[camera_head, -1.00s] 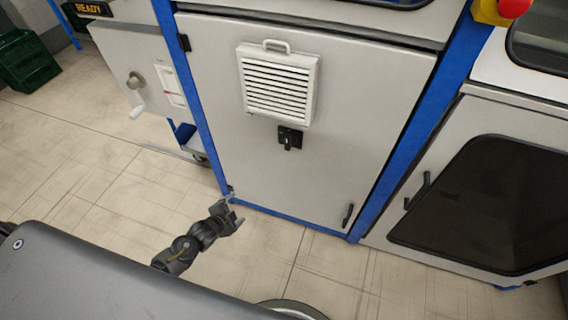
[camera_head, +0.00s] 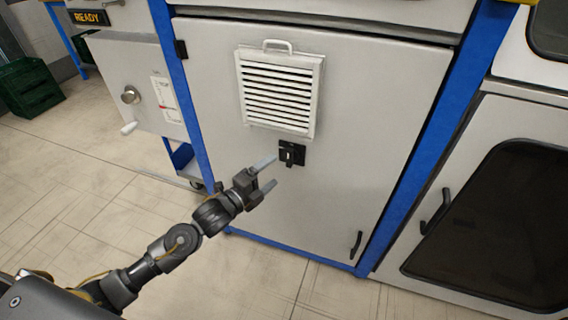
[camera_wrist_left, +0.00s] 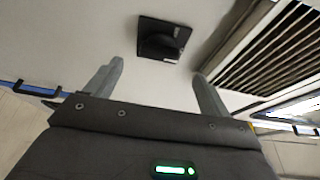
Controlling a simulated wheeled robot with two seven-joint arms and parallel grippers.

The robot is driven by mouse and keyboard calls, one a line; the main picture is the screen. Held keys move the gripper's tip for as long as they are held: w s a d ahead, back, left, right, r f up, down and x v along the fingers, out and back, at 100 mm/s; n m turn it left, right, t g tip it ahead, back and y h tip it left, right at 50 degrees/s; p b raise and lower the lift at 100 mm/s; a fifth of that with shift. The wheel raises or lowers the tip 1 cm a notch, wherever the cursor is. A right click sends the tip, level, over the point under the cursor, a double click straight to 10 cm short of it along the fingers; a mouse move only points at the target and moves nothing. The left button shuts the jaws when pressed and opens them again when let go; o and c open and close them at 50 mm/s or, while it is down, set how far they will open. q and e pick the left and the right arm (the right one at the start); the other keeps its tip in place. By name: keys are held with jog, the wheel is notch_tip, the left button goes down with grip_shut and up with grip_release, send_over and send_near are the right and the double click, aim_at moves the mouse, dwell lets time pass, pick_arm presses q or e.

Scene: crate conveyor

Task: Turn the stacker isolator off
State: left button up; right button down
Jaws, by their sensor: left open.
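The isolator is a small black rotary switch (camera_head: 291,153) on the grey cabinet door, just below the white louvred vent. Its handle looks roughly upright in the head view. The switch also shows in the left wrist view (camera_wrist_left: 163,40), ahead of the fingers and between their lines. My left gripper (camera_head: 269,173) is open and empty, just left of and below the switch in the head view, and apart from it. Its two fingers also show in the left wrist view (camera_wrist_left: 158,85). My right gripper is not in view.
The white louvred vent (camera_head: 280,92) with a top handle juts out above the switch. A black door handle (camera_head: 356,244) is at the lower right of the door. The floor before the cabinet is clear.

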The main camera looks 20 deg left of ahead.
aim_at(287, 160)
pick_arm(q)
jog(key=x, duration=0.6)
jog(key=shift+w+d, duration=0.1)
jog(key=shift+w, duration=0.05)
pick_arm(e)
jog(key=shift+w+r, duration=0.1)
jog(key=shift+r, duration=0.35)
pick_arm(q)
jog(key=c, duration=1)
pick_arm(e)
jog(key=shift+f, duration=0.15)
